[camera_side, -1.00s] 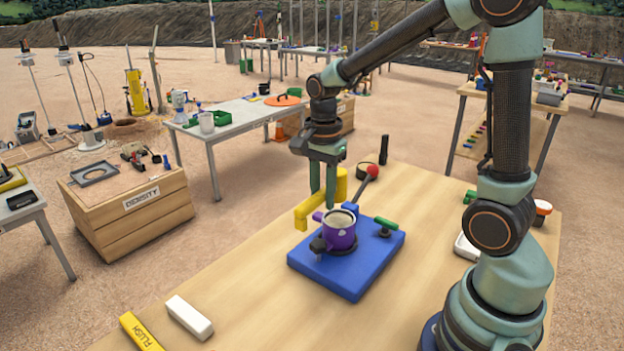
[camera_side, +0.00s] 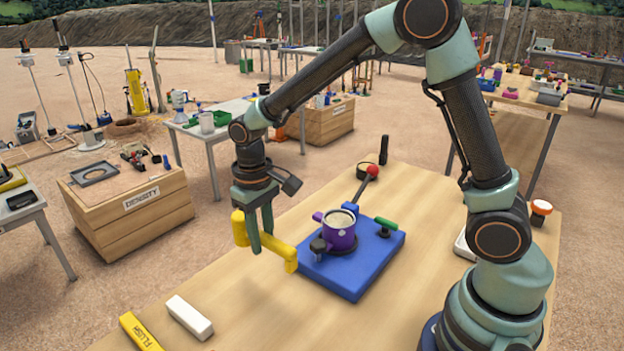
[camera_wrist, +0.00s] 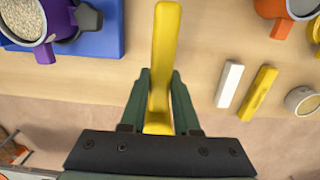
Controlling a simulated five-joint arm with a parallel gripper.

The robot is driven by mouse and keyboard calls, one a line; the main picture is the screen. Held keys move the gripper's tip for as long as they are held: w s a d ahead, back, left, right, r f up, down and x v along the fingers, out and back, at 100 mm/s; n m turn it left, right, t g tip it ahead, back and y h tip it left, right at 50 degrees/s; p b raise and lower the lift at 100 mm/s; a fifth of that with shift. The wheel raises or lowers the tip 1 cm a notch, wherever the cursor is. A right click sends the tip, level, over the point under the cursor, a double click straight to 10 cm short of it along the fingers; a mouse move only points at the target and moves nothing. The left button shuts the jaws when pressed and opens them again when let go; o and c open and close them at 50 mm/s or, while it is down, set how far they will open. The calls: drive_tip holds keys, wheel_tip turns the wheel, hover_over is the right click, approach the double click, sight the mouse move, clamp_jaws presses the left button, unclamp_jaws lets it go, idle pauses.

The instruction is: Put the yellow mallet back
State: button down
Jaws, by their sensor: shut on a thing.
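The yellow mallet (camera_side: 280,252) is held in my gripper (camera_side: 262,246), whose fingers are shut on its handle. The mallet is above the left edge of the table, left of the blue base plate (camera_side: 345,278). In the wrist view, the mallet (camera_wrist: 163,70) points away from my gripper (camera_wrist: 160,95) between the two green fingers. Its gripped part is partly hidden by the fingers.
A purple mould (camera_side: 340,236) filled with grainy material stands on the blue plate. A white block (camera_side: 189,317) and a yellow bar marked FLUSH (camera_side: 140,332) lie at the table's front left. Bare wood (camera_side: 250,315) lies between them and the plate.

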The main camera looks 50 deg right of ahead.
drive_tip(key=shift+f, duration=4.5)
drive_tip(key=shift+f, duration=0.2)
drive_tip(key=c, duration=1)
unclamp_jaws()
drive_tip(key=o, duration=0.6)
drive_tip(key=shift+c, duration=0.2)
wheel_tip(320, 180, up, 7)
drive_tip(key=shift+w+r, duration=0.1)
